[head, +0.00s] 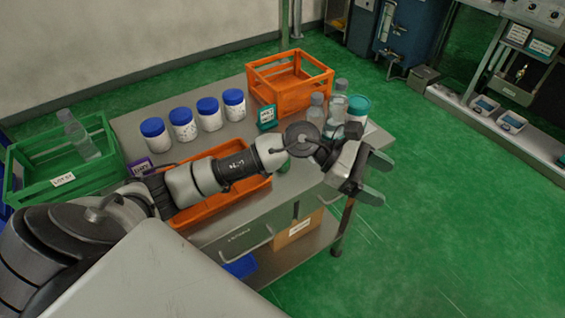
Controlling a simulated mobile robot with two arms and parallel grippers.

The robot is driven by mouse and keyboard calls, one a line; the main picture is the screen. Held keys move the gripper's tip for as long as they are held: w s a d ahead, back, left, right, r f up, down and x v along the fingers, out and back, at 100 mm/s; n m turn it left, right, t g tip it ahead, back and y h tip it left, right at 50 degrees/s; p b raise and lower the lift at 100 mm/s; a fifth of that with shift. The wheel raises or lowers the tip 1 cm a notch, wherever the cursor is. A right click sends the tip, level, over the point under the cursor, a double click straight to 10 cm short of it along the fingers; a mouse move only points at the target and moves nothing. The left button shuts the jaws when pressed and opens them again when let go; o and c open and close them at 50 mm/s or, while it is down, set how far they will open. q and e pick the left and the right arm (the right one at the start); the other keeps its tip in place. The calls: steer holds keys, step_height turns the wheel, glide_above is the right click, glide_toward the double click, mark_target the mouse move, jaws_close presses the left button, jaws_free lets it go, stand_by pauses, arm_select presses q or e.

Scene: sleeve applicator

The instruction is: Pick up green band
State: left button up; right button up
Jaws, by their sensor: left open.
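My left gripper (379,179) is open and empty, past the right edge of the grey table, over the green floor. My left arm crosses the table and hides part of the shallow orange tray (212,211). A small dark green thing (284,167) shows just below my forearm at the tray's right end. It is partly hidden, and I cannot tell whether it is the green band. No other clear green band shows. My right gripper is not in view.
Several white jars with blue lids (208,114) stand on the table (131,124). An orange crate (290,82) stands at the back. Clear bottles (316,112) and a teal-lidded jar (357,108) stand close behind my wrist. A green crate (66,178) holding a bottle is at left.

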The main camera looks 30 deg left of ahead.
arm_select(q)
steer(key=w+a+f+m+g+y, duration=0.1)
steer(key=w+a+m+g+y, duration=0.15)
steer(key=a+y, duration=0.7)
steer(key=w+a+f+m+g+y, duration=0.1)
steer(key=w+a+f+m+y, duration=0.3)
steer(key=a, duration=1)
steer(key=shift+s+a+f+n+t+y+p, duration=0.15)
steer(key=shift+s+f+n+y+p, duration=0.15)
steer(key=shift+s+f, duration=0.35)
steer(key=shift+s+a+f+n+t+y+p, duration=0.15)
steer(key=shift+s+f+n, duration=0.1)
steer(key=shift+s+f, duration=0.3)
step_height(320, 180, down, 5)
steer(key=shift+w+a+f+p, duration=0.1)
steer(key=shift+f+p, duration=0.1)
steer(key=shift+p, duration=0.8)
steer(key=shift+f, duration=0.3)
steer(key=shift+c, duration=0.4)
steer(key=c, duration=0.9)
